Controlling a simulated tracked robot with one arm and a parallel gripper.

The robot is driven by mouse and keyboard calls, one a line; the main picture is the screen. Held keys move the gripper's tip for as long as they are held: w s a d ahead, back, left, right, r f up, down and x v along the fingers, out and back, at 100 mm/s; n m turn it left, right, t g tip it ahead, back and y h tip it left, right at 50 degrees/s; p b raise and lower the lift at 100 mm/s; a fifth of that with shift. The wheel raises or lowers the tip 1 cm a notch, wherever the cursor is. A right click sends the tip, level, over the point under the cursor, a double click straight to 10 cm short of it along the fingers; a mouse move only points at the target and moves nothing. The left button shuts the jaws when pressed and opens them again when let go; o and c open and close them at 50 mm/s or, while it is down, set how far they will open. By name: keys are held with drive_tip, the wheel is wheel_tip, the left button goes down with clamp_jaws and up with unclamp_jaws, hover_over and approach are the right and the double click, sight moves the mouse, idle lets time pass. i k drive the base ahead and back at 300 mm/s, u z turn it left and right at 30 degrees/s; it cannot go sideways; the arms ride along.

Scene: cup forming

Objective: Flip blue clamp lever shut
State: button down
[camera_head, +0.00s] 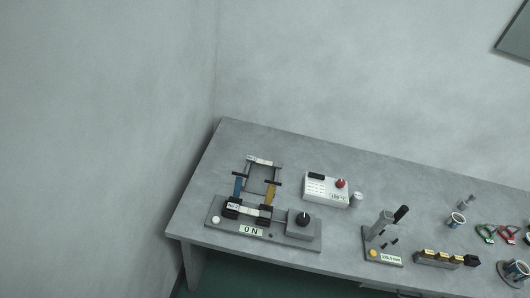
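The blue clamp lever (238,187) is on the left side of a clamp fixture, on the left part of the grey table. It is a short blue bar with a black crosspiece at its far end. A matching yellow lever (270,195) is on the right side of the same fixture. Both point away from the dark clamp blocks (247,212) at the front. I cannot tell how far the levers are tilted. My gripper is not in view.
A white control box with a red button (340,184) stands behind. A lever press (383,225), small yellow-labelled blocks (437,257), cups (456,219) and coloured rings (508,233) are to the right. Walls stand behind and left.

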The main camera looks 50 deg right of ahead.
sight(238, 182)
drive_tip(key=z, duration=0.6)
drive_tip(key=i, duration=0.9)
drive_tip(key=z, duration=0.65)
